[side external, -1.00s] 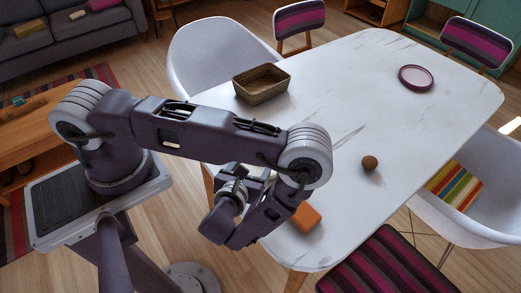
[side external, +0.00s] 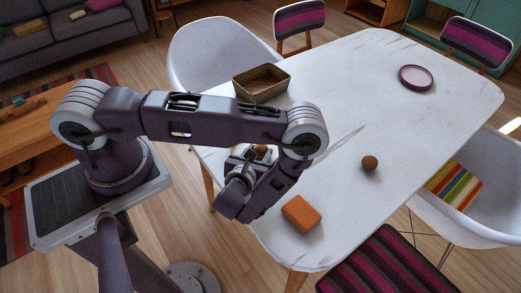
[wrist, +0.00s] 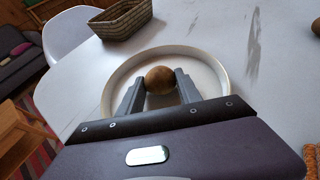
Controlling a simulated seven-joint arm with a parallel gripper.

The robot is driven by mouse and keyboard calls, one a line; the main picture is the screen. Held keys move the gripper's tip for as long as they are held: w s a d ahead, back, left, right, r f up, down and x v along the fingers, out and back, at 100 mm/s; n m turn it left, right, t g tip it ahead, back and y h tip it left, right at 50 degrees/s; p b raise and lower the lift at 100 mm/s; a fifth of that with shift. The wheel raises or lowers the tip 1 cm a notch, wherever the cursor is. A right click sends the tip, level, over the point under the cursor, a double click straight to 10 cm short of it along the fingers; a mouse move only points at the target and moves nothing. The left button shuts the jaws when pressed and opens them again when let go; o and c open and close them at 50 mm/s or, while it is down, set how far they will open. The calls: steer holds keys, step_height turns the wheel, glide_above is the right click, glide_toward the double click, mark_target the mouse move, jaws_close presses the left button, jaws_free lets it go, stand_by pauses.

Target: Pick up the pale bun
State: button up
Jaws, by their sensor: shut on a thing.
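My gripper (wrist: 160,85) is shut on a round brown bun (wrist: 161,76), with one finger on each side of it. The bun looks golden brown rather than pale. Behind and below it in the wrist view is a round white dish with a cream rim (wrist: 223,72); I cannot tell whether the bun touches it. In the side view the bun (side external: 262,149) shows only partly beside my wrist, and the dish is mostly hidden. A second, darker brown round bun (side external: 370,163) lies alone on the white table, well to the right.
A woven basket (side external: 262,84) stands at the table's left edge, beyond the dish. An orange block (side external: 301,213) lies near the front corner. A purple plate (side external: 416,78) is at the far right. The marble-patterned table's middle is clear.

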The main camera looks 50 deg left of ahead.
mark_target(260, 147)
steer(key=shift+c, duration=0.6)
step_height(260, 147, up, 8)
steer(key=shift+r, duration=0.1)
steer(key=shift+w+a+r+n+y, duration=0.3)
steer(key=shift+w+a+r+n, duration=0.2)
steer(key=shift+r, duration=0.2)
steer(key=w+a+r+n+g+y, duration=0.2)
steer(key=w+a+n+g, duration=0.25)
steer(key=w+a, duration=0.55)
steer(key=w+a+r+n+g+y, duration=0.1)
steer(key=w+a+n+g+y, duration=0.35)
steer(key=a, duration=0.85)
steer(key=shift+m+h, duration=0.3)
steer(key=shift+h, duration=0.65)
steer(key=f, duration=0.3)
steer(key=w+f, duration=0.1)
steer(key=f, duration=0.2)
steer(key=a+f, duration=0.1)
steer(key=f, duration=0.2)
steer(key=shift+w, duration=0.25)
steer(key=shift+f, duration=0.2)
steer(key=shift+f, duration=0.15)
